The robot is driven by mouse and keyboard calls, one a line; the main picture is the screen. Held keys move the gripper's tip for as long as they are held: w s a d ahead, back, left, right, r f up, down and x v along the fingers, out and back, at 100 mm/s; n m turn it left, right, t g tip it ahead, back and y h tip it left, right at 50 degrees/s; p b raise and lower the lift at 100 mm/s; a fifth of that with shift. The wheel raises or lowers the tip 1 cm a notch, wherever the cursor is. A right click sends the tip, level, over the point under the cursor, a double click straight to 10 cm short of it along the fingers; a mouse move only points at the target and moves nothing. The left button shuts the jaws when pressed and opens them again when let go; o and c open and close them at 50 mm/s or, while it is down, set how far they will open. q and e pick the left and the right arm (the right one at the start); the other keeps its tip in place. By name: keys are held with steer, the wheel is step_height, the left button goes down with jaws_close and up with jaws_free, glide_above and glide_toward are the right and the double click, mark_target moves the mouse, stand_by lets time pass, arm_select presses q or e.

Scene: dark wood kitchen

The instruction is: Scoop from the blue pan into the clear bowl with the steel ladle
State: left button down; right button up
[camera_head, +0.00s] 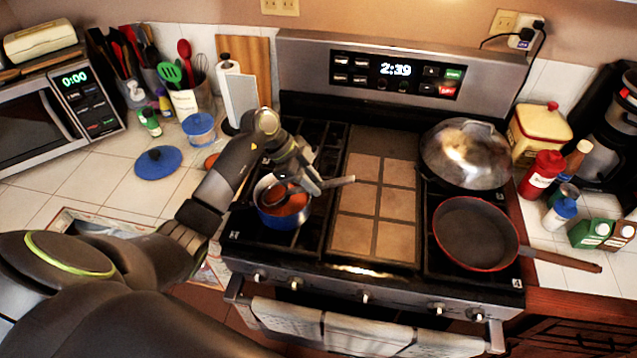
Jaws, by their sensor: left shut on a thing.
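The blue pan (283,221) stands on the left burners of the stove, with orange-red food inside and its light handle pointing right. My left arm reaches in from the left, and my left gripper (303,179) is over the pan. It is shut on what looks like the steel ladle, which the gripper mostly hides; the ladle's lower end seems to be in or just over the food. I cannot make out the clear bowl; an orange patch shows left of the pan, partly behind my arm. My right gripper is not in view.
A paper towel roll (238,98) stands behind my arm. A dark frying pan (475,234) and a domed silver lid (466,153) occupy the right burners. The central griddle (375,205) is clear.

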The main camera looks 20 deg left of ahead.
mark_target(317, 185)
arm_select(q)
steer(key=r+p, duration=0.2)
steer(key=r, duration=0.1)
steer(key=shift+d+r, duration=0.15)
steer(key=shift+d, duration=0.05)
step_height(317, 185, up, 2)
steer(key=shift+w+r+p, duration=0.1)
steer(key=shift+p, duration=1)
steer(key=shift+d+r, duration=0.1)
steer(key=shift+r, duration=0.05)
step_height(317, 185, up, 2)
steer(key=shift+d+r, duration=0.1)
steer(key=shift+d, duration=0.05)
steer(key=shift+w+d+r+y, duration=0.2)
steer(key=shift+d+r+y, duration=0.6)
steer(key=shift+r, duration=0.05)
